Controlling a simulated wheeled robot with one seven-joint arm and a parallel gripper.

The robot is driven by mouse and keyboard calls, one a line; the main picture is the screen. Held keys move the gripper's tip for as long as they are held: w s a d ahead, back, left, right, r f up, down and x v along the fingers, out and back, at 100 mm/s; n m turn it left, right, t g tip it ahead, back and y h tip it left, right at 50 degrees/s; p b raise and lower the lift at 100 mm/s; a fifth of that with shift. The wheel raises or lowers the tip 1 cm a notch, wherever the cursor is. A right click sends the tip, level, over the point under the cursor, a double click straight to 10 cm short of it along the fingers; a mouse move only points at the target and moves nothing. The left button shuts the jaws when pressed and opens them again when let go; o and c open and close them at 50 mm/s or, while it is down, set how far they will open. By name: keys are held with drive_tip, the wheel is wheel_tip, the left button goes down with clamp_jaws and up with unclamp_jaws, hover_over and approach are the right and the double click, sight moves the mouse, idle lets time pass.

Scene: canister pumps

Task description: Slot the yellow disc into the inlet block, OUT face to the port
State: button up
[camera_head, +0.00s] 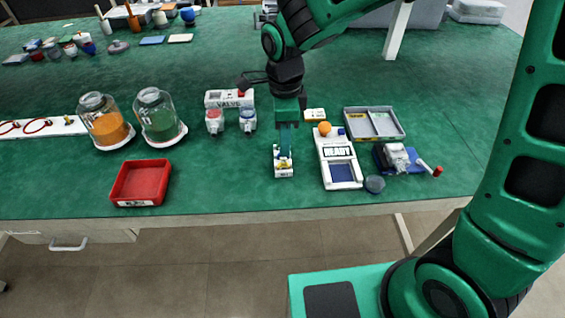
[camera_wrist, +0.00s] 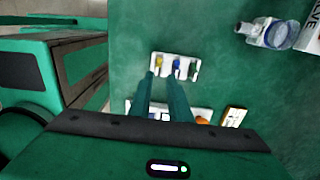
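A small white holder (camera_head: 284,174) stands on the green table near its front edge, with yellow, blue and other small pieces in it. In the wrist view the white holder (camera_wrist: 192,58) shows a yellow piece (camera_wrist: 158,61), likely the yellow disc, a blue one and a green one in separate slots. My gripper (camera_head: 284,152) points down over the holder. In the wrist view my gripper (camera_wrist: 161,75) has its two fingers apart, with the tips by the yellow piece. I cannot tell whether they touch it. The OUT face is not readable. I cannot identify the inlet block for sure.
A white READY unit (camera_head: 340,172) with an orange ball (camera_head: 324,128) stands right of the holder. Behind are a VALVE box (camera_head: 216,100) and two small bottles (camera_head: 214,124). A red tray (camera_head: 141,182) and two jars stand left. A grey tray (camera_head: 375,123) is at right.

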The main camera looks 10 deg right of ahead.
sight(284, 158)
drive_tip(key=shift+s+a+f, duration=0.1)
drive_tip(key=shift+f, duration=2.9)
clamp_jaws()
